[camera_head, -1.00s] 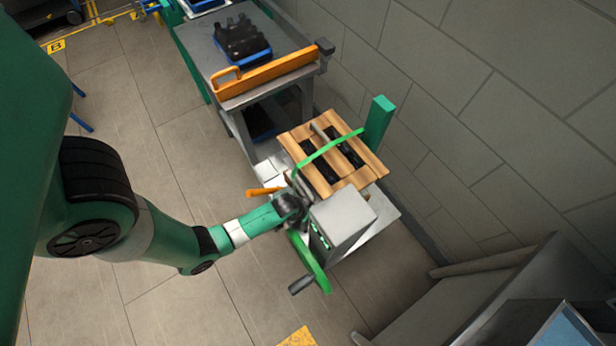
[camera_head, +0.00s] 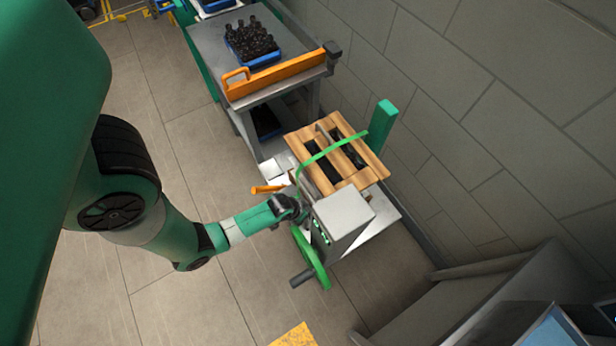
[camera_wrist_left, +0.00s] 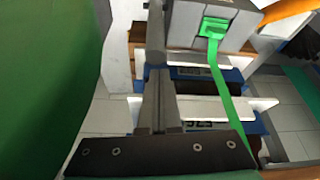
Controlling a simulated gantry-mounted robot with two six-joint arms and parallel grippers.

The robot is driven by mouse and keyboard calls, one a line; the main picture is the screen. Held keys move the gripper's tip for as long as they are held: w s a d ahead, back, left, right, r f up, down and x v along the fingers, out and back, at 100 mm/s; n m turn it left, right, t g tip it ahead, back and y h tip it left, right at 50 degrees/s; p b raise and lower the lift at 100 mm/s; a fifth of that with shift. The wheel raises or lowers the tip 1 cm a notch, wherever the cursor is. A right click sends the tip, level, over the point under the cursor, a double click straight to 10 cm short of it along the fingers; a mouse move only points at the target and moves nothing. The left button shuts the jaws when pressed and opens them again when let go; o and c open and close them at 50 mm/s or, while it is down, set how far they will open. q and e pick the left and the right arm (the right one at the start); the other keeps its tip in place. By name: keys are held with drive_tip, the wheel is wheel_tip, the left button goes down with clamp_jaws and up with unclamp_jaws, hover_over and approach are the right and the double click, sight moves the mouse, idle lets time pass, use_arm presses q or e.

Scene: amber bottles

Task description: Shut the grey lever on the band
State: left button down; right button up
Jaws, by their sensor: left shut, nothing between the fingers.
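The green band (camera_head: 325,153) arches over a slatted wooden crate (camera_head: 296,147) beside a grey box-shaped machine (camera_head: 345,212). In the left wrist view the band (camera_wrist_left: 224,90) runs down from a green clip on a grey block (camera_wrist_left: 190,22). My left gripper (camera_head: 300,206) is at the machine's left side, by the crate's near corner. My right gripper is out of view.
A green wheel (camera_head: 311,258) with a crank handle is on the machine's near side. An orange handle (camera_head: 267,189) sticks out left of the crate. Behind, a grey table (camera_head: 208,50) holds a tray of dark bottles (camera_head: 251,40). A block wall closes the right side.

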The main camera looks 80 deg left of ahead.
use_arm(q)
drive_tip(key=p+v, duration=0.6)
drive_tip(key=v, duration=0.4)
drive_tip(key=shift+r, duration=0.3)
drive_tip(key=shift+w+a+f+b, duration=0.25)
drive_tip(key=shift+w+f, duration=0.2)
drive_tip(key=shift+w, duration=0.15)
drive_tip(key=shift+w+a+f+b, duration=0.1)
drive_tip(key=shift+w+f+b, duration=0.1)
drive_tip(key=shift+w+f, duration=0.35)
drive_tip(key=shift+w+r, duration=0.1)
drive_tip(key=shift+w, duration=0.05)
drive_tip(key=b+x, duration=0.5)
drive_tip(key=x, duration=0.5)
